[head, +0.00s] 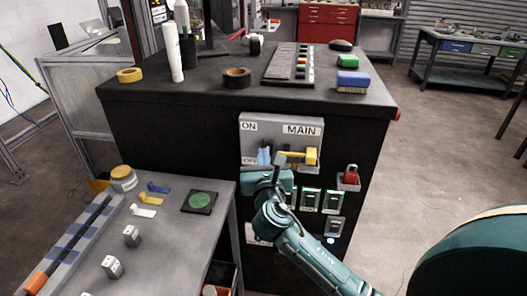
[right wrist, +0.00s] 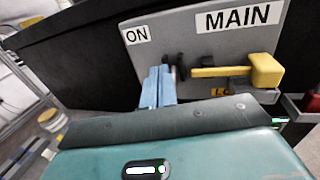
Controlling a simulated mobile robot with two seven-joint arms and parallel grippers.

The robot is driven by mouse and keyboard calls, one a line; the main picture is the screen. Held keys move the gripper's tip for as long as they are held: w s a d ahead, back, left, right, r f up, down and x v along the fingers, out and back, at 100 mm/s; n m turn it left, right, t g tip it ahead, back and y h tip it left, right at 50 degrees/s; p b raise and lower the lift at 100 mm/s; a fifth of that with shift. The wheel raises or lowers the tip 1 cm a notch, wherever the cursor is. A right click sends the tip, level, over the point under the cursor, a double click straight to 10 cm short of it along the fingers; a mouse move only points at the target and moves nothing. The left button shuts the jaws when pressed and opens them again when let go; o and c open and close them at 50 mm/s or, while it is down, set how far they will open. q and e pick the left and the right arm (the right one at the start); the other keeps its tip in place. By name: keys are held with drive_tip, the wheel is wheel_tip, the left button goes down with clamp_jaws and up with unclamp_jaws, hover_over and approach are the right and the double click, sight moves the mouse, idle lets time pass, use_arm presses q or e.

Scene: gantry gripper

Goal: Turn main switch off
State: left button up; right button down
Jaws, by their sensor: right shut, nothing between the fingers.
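The main switch is a grey panel (head: 281,127) on the front of the black cabinet, marked MAIN, ON and OFF. Its yellow lever (head: 311,156) points right from a dark pivot and lies about level; in the right wrist view the yellow lever (right wrist: 265,70) shows the same. My right gripper (head: 264,156) has light blue fingers, shut and empty, in front of the panel's lower left, by the OFF label. In the right wrist view the blue fingers (right wrist: 158,87) stand just left of the pivot. I cannot tell whether they touch it. My left gripper is not in view.
A grey bench (head: 170,235) stands at left with a green button (head: 199,201). Tape rolls and blocks lie on the cabinet top (head: 200,90). The floor at right is clear.

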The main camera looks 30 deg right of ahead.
drive_tip(key=shift+s+a+r+p, duration=0.1)
drive_tip(key=shift+p, duration=0.25)
drive_tip(key=shift+s+a+r+p, duration=0.45)
drive_tip(key=shift+s+r+p, duration=0.15)
drive_tip(key=shift+p, duration=0.2)
drive_tip(key=s+a+p, duration=0.1)
drive_tip(key=s+a, duration=0.3)
drive_tip(key=s, duration=0.1)
drive_tip(key=shift+s+a+f, duration=0.15)
drive_tip(key=shift+s+a, duration=0.05)
drive_tip(key=shift+s, duration=0.2)
